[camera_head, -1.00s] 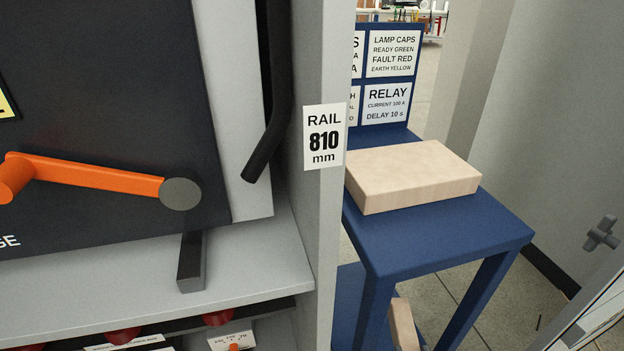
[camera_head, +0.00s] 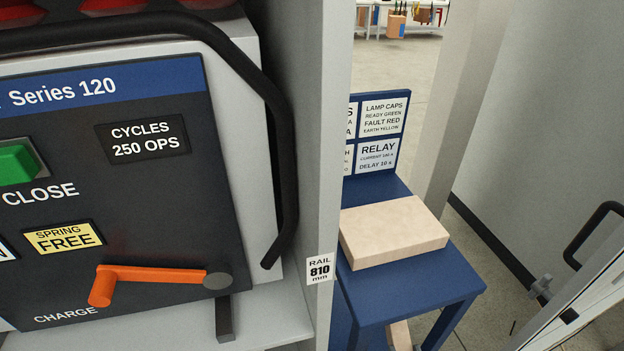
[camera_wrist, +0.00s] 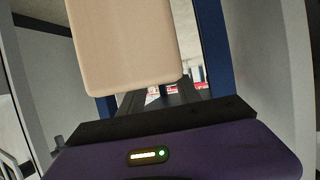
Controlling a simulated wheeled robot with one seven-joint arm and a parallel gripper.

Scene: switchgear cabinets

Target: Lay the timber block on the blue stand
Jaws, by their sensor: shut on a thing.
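A pale timber slab (camera_head: 395,232) lies flat on the blue stand (camera_head: 440,285) in the head view. A smaller timber-coloured piece (camera_head: 400,337) shows low beside the stand's legs, mostly cut off by the picture edge. In the wrist view a pale timber block (camera_wrist: 125,45) fills the upper middle, close to the camera. My gripper (camera_wrist: 155,98) is shut on this block, which hides much of the fingers. My gripper cannot be made out in the head view. I cannot tell which timber piece in the head view is the one I hold.
A grey cabinet post (camera_head: 325,190) with a rail label stands left of the stand and hides part of it. Left of it is a breaker panel (camera_head: 150,200) with an orange crank (camera_head: 150,275) and black handle (camera_head: 285,190). A grey wall and door edge lie right.

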